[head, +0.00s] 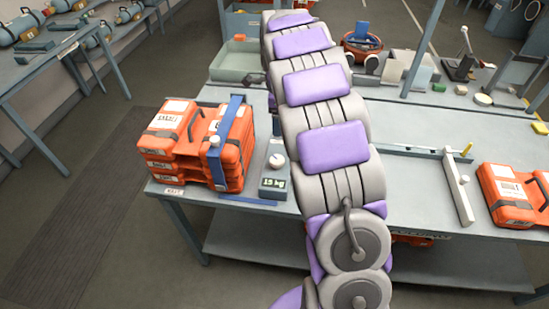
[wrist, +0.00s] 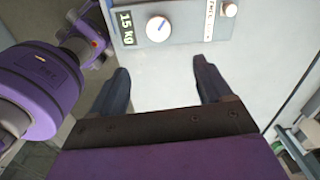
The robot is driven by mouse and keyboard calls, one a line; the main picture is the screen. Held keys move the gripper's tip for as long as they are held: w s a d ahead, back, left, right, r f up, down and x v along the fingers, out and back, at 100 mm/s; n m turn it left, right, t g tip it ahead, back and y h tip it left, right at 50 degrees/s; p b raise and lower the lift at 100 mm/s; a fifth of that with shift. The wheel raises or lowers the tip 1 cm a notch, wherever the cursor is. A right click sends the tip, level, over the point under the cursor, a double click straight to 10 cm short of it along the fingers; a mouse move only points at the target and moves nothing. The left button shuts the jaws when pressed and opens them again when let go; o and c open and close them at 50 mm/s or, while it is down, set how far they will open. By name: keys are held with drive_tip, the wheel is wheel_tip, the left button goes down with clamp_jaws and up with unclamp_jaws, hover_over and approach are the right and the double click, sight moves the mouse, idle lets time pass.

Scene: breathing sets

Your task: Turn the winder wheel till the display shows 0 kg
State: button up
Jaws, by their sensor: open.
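A grey box (head: 272,187) stands on the bench beside the orange cases. A round white wheel (head: 277,160), apparently the winder wheel, sits on the box. In the wrist view the wheel (wrist: 158,29) has a short blue mark on its face, pointing up and right. My gripper (wrist: 161,68) is open and empty, its two dark fingers apart below the wheel in the picture and not touching it. The gripper does not show in the head view.
Stacked orange cases (head: 175,135) with a blue strap (head: 217,170) stand left of the box. Another orange case (head: 510,190) lies at the right. A green-grey tray (head: 235,62) is at the back. My arm covers the middle of the bench.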

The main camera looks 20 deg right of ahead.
drive_tip(key=b, duration=0.1)
approach(277, 159)
drive_tip(key=f+b, duration=0.1)
drive_tip(key=f, duration=0.1)
drive_tip(key=d+f, duration=0.1)
drive_tip(key=f, duration=0.1)
drive_tip(key=shift+d+f+b, duration=0.1)
drive_tip(key=shift+f+b, duration=0.15)
drive_tip(key=shift+b, duration=0.15)
drive_tip(key=f, duration=0.1)
drive_tip(key=a+f, duration=0.1)
drive_tip(key=a+f+b, duration=0.1)
drive_tip(key=f, duration=0.1)
drive_tip(key=shift+f, duration=0.1)
drive_tip(key=shift+d, duration=0.8)
drive_tip(key=shift+c, duration=0.4)
drive_tip(key=shift+a, duration=0.5)
drive_tip(key=c, duration=0.6)
drive_tip(key=shift+d, duration=0.1)
drive_tip(key=c, duration=0.4)
drive_tip(key=shift+o, duration=0.2)
